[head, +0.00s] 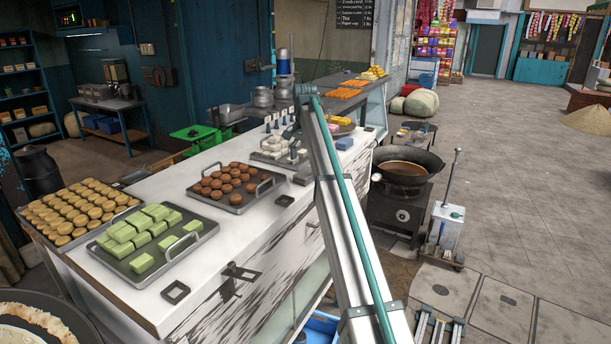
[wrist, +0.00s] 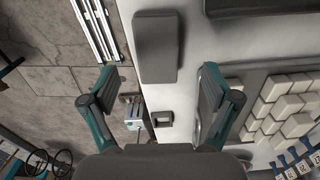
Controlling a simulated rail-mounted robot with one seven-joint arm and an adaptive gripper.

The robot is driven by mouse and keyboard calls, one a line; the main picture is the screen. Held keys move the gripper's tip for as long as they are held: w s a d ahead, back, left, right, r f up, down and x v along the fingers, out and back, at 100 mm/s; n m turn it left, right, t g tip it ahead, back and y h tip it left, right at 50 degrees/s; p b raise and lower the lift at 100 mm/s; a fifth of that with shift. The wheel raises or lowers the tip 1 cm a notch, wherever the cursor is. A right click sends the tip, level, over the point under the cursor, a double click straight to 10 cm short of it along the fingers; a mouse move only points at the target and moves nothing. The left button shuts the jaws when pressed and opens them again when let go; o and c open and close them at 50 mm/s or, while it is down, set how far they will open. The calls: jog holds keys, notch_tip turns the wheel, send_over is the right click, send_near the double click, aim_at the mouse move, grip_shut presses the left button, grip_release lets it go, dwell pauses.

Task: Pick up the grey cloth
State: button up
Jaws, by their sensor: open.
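A flat dark grey piece with rounded corners, which looks like the grey cloth (wrist: 157,47), lies on the pale counter top in the wrist view, along the counter's edge. My gripper (wrist: 161,78) is open and empty above the counter edge, its two fingers spread wide. The grey piece shows ahead, between the fingertips in the picture and apart from both. I cannot tell the height gap. In the head view a small grey patch beside my arm may be the same cloth; my gripper is not clearly visible there.
The white counter (head: 240,232) holds trays of green sweets (head: 150,240) and brown sweets (head: 230,187). A tray of pale blocks (wrist: 280,106) lies right of my gripper in the wrist view. A wide pan (head: 405,170) stands right of the counter. Open paved floor (head: 530,190) lies further right.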

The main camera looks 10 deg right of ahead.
aim_at(306, 172)
jog(key=shift+d+f+p, duration=0.15)
jog(key=shift+f+p, duration=0.45)
jog(key=shift+f, duration=0.8)
jog(key=shift+d+f+p, duration=0.1)
jog(key=shift+f+p, duration=0.5)
jog(key=shift+f, duration=0.75)
jog(key=c, duration=1.2)
